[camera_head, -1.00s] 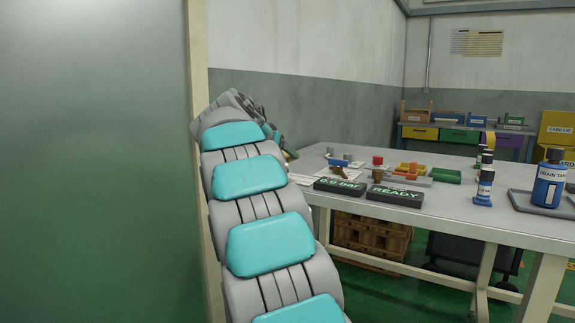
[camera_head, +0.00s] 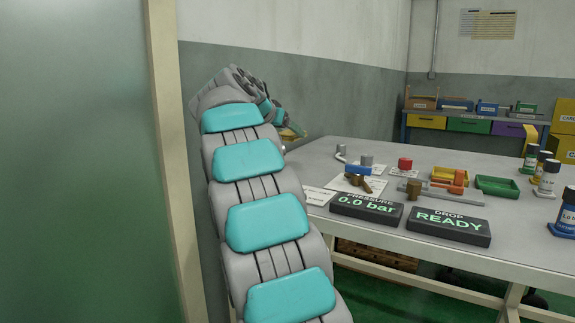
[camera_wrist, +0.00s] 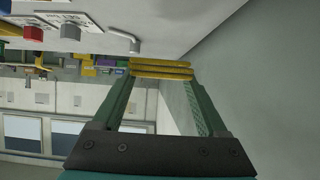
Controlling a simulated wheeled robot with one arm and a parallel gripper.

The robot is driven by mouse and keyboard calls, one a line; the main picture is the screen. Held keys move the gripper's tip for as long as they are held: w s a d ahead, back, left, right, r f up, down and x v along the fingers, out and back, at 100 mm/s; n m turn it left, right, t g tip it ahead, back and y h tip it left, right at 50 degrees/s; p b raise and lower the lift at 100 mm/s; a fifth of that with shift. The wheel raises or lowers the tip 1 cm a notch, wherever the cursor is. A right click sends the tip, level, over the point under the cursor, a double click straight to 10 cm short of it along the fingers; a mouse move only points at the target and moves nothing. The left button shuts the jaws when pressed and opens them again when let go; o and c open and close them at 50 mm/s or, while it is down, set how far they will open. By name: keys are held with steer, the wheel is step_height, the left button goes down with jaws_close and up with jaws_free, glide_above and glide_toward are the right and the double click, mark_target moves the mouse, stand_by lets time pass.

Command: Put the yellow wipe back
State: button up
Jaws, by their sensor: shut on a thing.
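My gripper (camera_wrist: 160,74) shows upside down in the wrist view, with its two green fingers reaching out from the dark palm. It is shut on the yellow wipe (camera_wrist: 160,65), which shows as a stack of yellow layers with dark lines between them, across the fingertips. The wipe is off the bench, in the air. In the head view my arm reaches up and away to the left of the bench, and its own links mostly hide the gripper; only a small yellowish patch shows near its far end.
The grey bench (camera_head: 365,150) holds a pressure display (camera_head: 366,206) at 0.0 bar, a READY display (camera_head: 448,226), valves, a green tray (camera_head: 497,187) and several bottles. A back shelf holds coloured bins (camera_head: 468,125), with a yellow strip (camera_head: 530,136) by the purple one. A door frame (camera_head: 172,150) stands close on the left.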

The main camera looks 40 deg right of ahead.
steer(key=shift+s+f+b, duration=0.15)
steer(key=shift+f+b, duration=0.3)
steer(key=shift+f, duration=4.05)
steer(key=shift+f, duration=0.1)
steer(key=o, duration=1.2)
steer(key=shift+a+r, duration=0.2)
steer(key=shift+r, duration=0.05)
steer(key=v, duration=1.1)
steer(key=shift+s+a+r, duration=0.1)
steer(key=shift+a, duration=0.2)
